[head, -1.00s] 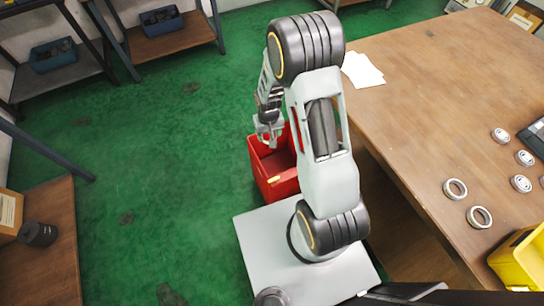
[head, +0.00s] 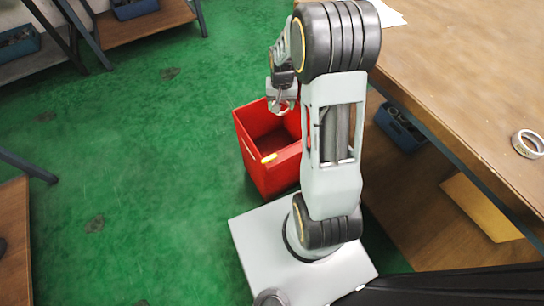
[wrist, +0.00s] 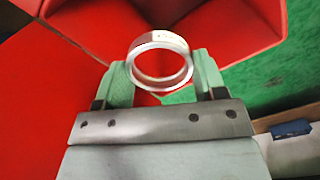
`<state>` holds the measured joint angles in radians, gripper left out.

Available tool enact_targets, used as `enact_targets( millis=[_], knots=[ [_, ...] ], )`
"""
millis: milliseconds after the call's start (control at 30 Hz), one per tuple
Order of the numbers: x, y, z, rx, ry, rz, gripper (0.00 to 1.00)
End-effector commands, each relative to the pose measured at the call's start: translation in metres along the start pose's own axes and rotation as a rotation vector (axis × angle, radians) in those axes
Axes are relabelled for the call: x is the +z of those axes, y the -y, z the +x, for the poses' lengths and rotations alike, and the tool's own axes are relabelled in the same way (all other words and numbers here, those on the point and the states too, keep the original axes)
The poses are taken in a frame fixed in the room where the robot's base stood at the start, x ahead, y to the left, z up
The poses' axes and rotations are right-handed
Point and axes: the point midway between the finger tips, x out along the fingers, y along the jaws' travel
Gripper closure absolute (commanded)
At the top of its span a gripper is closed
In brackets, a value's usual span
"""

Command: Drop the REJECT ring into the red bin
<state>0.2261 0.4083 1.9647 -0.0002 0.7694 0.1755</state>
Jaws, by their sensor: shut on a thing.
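My gripper (head: 283,100) is shut on a silvery metal ring (wrist: 158,40). In the wrist view the ring sits between the two pale green fingers, with its opening facing the camera. Any marking on it is too unclear to read. The red bin (head: 280,178) stands on the floor beside my base, open at the top. In the head view my gripper appears over the bin's far part, above its rim. In the wrist view the bin's red walls (wrist: 225,28) fill much of the space beyond the ring, with green floor at the right.
A wooden table (head: 470,90) stands at the right, with another ring (head: 538,150) near its edge. A blue bin (head: 400,128) sits beneath the table. Shelving with blue bins (head: 18,42) is at upper left. Green floor left of the red bin is clear.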

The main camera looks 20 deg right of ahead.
Motion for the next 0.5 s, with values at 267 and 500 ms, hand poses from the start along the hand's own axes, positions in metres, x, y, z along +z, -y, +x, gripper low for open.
enact_targets(
  millis=[267,500],
  knots=[
    [-0.001,-0.002,0.015,0.000,-0.001,0.008,0.62],
    [-0.001,-0.002,0.040,0.000,0.000,0.008,0.62]
  ],
)
